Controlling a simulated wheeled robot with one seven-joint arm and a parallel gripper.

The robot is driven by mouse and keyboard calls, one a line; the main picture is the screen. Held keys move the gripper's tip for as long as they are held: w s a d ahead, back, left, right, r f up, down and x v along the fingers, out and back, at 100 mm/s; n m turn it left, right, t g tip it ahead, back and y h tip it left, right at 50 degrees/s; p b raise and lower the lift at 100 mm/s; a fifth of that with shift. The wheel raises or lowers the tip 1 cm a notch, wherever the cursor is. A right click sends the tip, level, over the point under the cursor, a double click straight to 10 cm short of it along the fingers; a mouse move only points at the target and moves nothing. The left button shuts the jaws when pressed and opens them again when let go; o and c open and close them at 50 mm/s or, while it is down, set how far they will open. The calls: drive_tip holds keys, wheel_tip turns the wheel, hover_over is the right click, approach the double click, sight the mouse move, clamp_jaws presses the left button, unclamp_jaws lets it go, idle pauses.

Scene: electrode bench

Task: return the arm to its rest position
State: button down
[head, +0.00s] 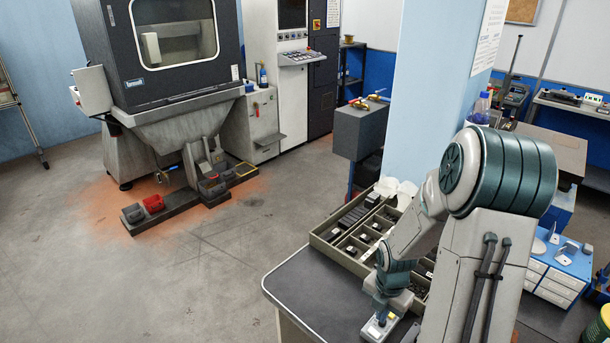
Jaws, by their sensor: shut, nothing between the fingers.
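My arm comes in from the right and bends down over the dark bench top (310,285). My gripper (391,309) points down at the arm's lower end, low over the right part of the bench. It is shut, with nothing seen held in it; its fingertips are small and partly hidden.
A divided tray (325,244) with dark blocks lies along the bench's back, close behind my arm. A pale blue pillar (425,90) stands behind it. A blue-topped drawer unit (560,262) is at right.

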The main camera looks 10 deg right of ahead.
drive_tip(key=s+a+r+m+t, duration=0.1)
drive_tip(key=s+a+r+m, duration=0.3)
drive_tip(key=r+m, duration=0.4)
drive_tip(key=s+a+r+m+t, duration=0.1)
drive_tip(key=s+a+r+m, duration=0.3)
drive_tip(key=r+m, duration=0.4)
drive_tip(key=s+a+r+m+t, duration=0.1)
drive_tip(key=s+a+r+m, duration=0.2)
drive_tip(key=r+m, duration=0.5)
drive_tip(key=shift+s+a+r+m+t, duration=0.3)
drive_tip(key=shift+s+a+r+m, duration=0.1)
drive_tip(key=shift+s+m, duration=0.4)
